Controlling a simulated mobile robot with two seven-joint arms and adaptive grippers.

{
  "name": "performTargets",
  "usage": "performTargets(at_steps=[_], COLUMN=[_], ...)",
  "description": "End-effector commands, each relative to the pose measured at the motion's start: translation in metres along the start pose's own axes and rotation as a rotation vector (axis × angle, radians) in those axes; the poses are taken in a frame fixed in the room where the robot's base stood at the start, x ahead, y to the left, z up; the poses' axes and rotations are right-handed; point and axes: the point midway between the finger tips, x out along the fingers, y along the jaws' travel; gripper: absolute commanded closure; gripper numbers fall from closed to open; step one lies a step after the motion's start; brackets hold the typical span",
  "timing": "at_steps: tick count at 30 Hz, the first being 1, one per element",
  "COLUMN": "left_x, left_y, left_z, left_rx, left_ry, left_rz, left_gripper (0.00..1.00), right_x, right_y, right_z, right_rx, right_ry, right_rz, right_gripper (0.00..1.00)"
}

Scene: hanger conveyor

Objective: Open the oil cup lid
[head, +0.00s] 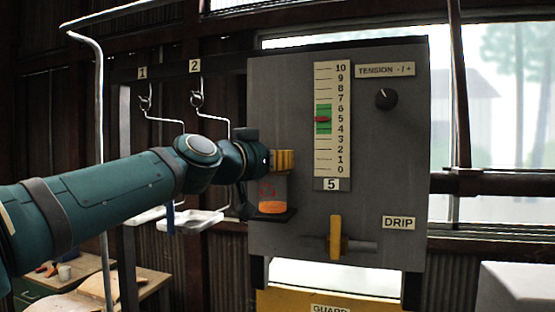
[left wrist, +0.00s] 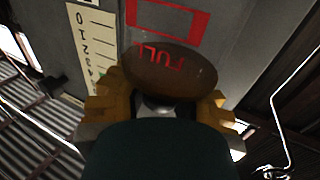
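My left gripper (head: 282,160) reaches in from the left, its yellow fingers just above the orange oil cup (head: 272,207) on the grey panel's left side. In the left wrist view a brown rounded piece of the oil cup (left wrist: 172,72) lies between the widely spaced fingers of the left gripper (left wrist: 160,100). Red letters reading FULL show on or through it. A small grey knob (left wrist: 155,106) shows just below it. I cannot tell whether the fingers touch it. The lid's outline is not clear in the head view. My right gripper is not in view.
The grey panel (head: 285,90) carries a tension scale (head: 331,120), a black knob (head: 386,99) and a yellow drip lever (head: 335,237). Wire hangers (head: 197,100) hang at left. A wooden table (head: 95,285) with tools stands at lower left.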

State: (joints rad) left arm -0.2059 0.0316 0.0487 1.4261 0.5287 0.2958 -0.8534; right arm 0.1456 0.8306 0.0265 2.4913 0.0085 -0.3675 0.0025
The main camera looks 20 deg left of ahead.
Motion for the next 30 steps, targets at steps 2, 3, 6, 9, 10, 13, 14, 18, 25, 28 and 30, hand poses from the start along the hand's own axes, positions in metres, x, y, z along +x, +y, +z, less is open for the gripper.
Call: performTargets(at_steps=[2, 3, 6, 9, 10, 13, 14, 18, 25, 28, 30], left_x=[0.000, 0.000, 0.000, 0.000, -0.001, -0.001, -0.001, -0.001, -0.004, -0.005, -0.006], left_y=[0.000, 0.000, 0.000, 0.000, 0.000, -0.001, -0.001, -0.002, -0.007, -0.010, -0.012], left_z=[0.000, 0.000, 0.000, 0.000, 0.000, -0.001, -0.001, -0.001, -0.005, -0.008, -0.010], left_rx=[0.000, 0.000, 0.000, 0.000, -0.001, -0.010, -0.015, -0.058, -0.200, -0.283, -0.344], left_ry=[0.000, 0.000, 0.000, 0.001, 0.001, 0.006, 0.008, 0.027, 0.089, 0.124, 0.149], left_rz=[0.000, 0.000, 0.000, 0.000, 0.000, -0.001, -0.001, -0.001, -0.002, -0.002, -0.002], left_gripper=[1.00, 1.00, 1.00, 1.00, 1.00, 1.00, 1.00, 1.00, 1.00, 1.00, 1.00], right_x=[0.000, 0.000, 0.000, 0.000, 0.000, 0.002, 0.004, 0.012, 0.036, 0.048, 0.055], right_y=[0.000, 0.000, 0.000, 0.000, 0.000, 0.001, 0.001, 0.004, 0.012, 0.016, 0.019], right_z=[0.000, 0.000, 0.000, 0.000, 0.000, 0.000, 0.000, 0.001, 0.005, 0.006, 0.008], right_rx=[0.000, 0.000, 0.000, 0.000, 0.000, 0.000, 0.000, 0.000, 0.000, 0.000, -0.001], right_ry=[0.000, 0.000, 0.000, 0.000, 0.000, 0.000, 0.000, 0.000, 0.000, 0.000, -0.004], right_rz=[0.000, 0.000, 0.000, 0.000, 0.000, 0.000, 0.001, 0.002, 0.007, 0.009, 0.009], right_gripper=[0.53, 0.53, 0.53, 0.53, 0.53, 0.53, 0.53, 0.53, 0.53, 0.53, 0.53])
